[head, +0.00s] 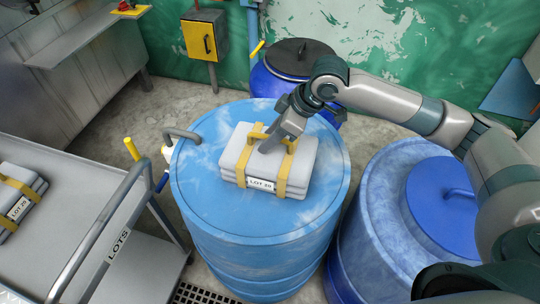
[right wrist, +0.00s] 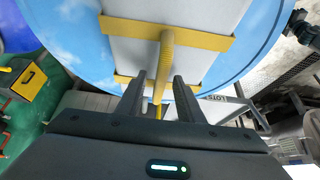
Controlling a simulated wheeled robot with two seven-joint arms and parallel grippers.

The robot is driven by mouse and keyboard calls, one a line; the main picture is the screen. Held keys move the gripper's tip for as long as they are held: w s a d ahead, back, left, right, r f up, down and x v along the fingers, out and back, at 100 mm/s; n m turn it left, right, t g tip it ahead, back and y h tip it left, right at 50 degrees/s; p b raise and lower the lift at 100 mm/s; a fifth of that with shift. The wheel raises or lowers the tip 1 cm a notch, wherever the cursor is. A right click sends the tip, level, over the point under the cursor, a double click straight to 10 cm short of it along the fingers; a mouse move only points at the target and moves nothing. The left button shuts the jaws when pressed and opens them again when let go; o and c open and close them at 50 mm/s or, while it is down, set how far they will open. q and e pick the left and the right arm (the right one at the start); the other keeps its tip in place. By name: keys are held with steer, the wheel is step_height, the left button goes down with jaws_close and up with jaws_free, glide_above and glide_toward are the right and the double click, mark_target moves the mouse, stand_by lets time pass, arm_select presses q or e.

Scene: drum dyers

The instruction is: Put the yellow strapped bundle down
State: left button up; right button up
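The yellow strapped bundle (head: 237,157), grey slabs with two yellow straps and a "LOT 20" label, lies flat on the lid of the light blue drum (head: 215,205). My right gripper (head: 268,146) is over the bundle's top, at its yellow handle. In the right wrist view, the handle (right wrist: 165,52) passes between the two fingers of the right gripper (right wrist: 161,84), with a visible gap on each side. The fingers look open around it. My left gripper is in neither view.
A grey cart (head: 85,170) marked "LOTS" stands at left with another strapped bundle (head: 20,185) on it. A bent grey pipe (head: 182,134) rises at the drum's left rim. Blue drums stand behind (head: 300,60) and at right (head: 385,225).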

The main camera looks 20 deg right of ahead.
stand_by(0.4)
jaws_close()
stand_by(1.2)
steer(key=shift+w+r, duration=0.1)
